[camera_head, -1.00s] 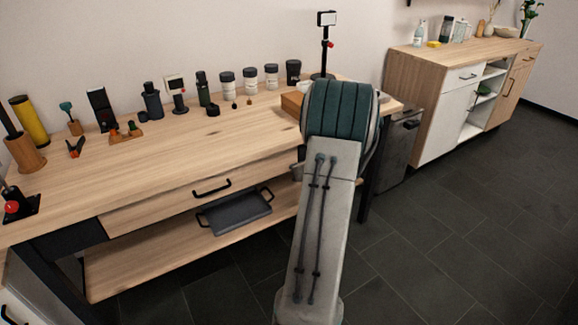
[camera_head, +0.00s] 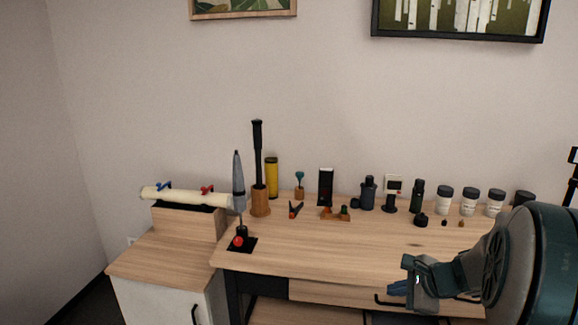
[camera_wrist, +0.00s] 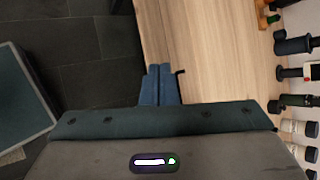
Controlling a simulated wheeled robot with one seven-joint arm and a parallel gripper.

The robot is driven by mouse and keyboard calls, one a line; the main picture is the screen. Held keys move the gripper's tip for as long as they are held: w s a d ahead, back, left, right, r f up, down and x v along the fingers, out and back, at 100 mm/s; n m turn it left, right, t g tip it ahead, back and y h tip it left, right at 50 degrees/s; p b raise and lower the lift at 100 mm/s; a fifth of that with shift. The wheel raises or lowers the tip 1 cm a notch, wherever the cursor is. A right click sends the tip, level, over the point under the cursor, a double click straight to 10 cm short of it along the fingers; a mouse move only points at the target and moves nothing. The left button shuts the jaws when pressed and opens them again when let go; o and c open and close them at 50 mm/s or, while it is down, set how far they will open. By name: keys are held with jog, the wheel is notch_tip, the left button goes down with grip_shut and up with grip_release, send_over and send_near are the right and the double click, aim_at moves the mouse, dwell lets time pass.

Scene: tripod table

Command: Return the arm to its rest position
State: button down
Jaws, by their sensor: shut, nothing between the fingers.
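My gripper (camera_head: 399,288) is at the lower right in the head view, in front of the workbench's front edge. Its blue fingers also show in the wrist view (camera_wrist: 159,84), pressed together with nothing between them. My arm's large teal joint fills the lower right corner of the head view and hides the bench's right part. The workbench (camera_head: 330,251) has a pale wooden top, and its edge runs just past the fingertips in the wrist view.
Several jars, including a white one (camera_head: 444,200), and tools line the bench's back. A wooden holder (camera_head: 260,204) carries a tall black-handled tool. A low cabinet (camera_head: 160,265) stands at the left. Dark floor (camera_wrist: 85,60) lies open left of the gripper in the wrist view.

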jog(key=s+a+r+n+g+p, duration=0.4)
jog(key=s+a+r+n, duration=0.2)
jog(key=s+a+n, duration=0.4)
jog(key=s+a+r+n+h+p, duration=0.3)
jog(key=s+r+n+h, duration=0.1)
jog(key=s+n, duration=0.5)
jog(key=shift+r+n+g+p, duration=0.3)
jog(key=shift+r+n+g, duration=0.1)
jog(key=shift+n, duration=0.2)
